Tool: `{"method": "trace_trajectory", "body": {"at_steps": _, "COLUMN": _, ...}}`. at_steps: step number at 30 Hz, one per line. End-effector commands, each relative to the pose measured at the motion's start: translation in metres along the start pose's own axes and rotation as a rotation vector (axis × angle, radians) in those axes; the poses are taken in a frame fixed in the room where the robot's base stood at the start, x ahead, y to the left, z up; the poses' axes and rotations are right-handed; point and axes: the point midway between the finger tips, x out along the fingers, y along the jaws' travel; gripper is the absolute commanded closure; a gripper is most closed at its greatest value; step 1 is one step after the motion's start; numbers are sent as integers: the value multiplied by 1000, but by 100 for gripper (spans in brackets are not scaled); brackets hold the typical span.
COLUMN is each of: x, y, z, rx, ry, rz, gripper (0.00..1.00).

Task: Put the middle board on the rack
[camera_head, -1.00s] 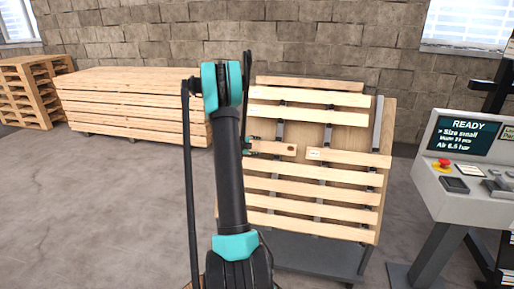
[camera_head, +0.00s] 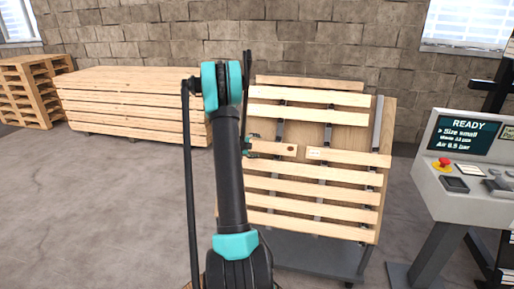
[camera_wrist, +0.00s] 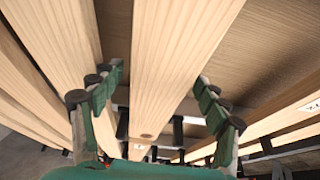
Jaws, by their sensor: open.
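A pale board with a dark knot near its right end (camera_head: 272,148) lies in the middle row of the tilted rack (camera_head: 300,132), left of a second board with a white label (camera_head: 350,158). A small gap separates their ends. In the wrist view the knotted board (camera_wrist: 170,60) runs between my fingers. My gripper (camera_wrist: 160,78) is open around it, with one pair of fingers on each side and visible gaps. In the head view my gripper (camera_head: 250,146) is at the board's left part, and my arm hides the board's left end.
More boards lie across the rack above (camera_head: 307,99) and below (camera_head: 310,188). A long board stack (camera_head: 130,100) stands at left, with pallets (camera_head: 30,90) beyond. A control console (camera_head: 470,165) reading READY stands at right. The floor at left is clear.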

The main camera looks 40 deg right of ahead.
Motion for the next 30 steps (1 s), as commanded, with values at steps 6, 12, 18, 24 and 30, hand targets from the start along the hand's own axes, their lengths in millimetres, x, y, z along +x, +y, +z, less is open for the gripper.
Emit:
{"method": "trace_trajectory", "body": {"at_steps": 6, "x": -13, "y": 0, "z": 1, "rx": -1, "ry": -1, "rz": 0, "gripper": 25}}
{"method": "trace_trajectory", "body": {"at_steps": 12, "x": -51, "y": 0, "z": 1, "rx": -1, "ry": -3, "rz": 0, "gripper": 25}}
{"method": "trace_trajectory", "body": {"at_steps": 18, "x": -90, "y": 0, "z": 0, "rx": -1, "ry": -2, "rz": 0, "gripper": 25}}
{"method": "trace_trajectory", "body": {"at_steps": 24, "x": -114, "y": 0, "z": 0, "rx": -1, "ry": -1, "rz": 0, "gripper": 25}}
{"method": "trace_trajectory", "body": {"at_steps": 30, "x": -120, "y": 0, "z": 0, "rx": 0, "ry": -1, "rz": 0, "gripper": 25}}
